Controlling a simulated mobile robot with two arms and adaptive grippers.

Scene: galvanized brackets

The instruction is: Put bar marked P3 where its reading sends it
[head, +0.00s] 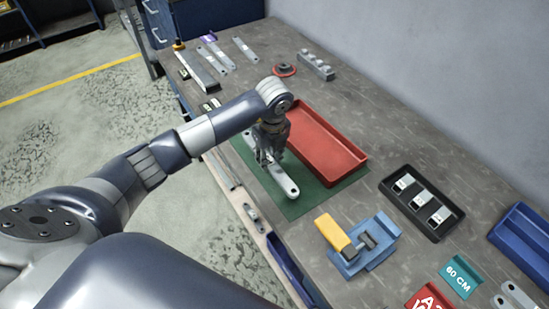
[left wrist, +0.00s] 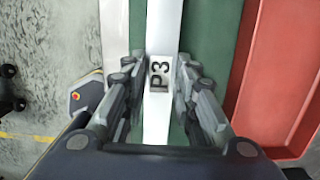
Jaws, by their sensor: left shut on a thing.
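The bar marked P3 (head: 283,184) is a long pale metal bar with a rounded end and a hole near it. It lies over the green mat (head: 312,203); I cannot tell whether it touches the mat. My left gripper (head: 264,158) points down and is shut on the bar near its middle. My right gripper is out of view.
A black tray (head: 393,201) with marked blocks, a blue fixture with a yellow block (head: 333,232), a teal "60 CM" sign (head: 461,277), a red sign (head: 430,301) and a blue bin (head: 520,240) stand to the right. Several loose bars (head: 215,52) lie at the far end.

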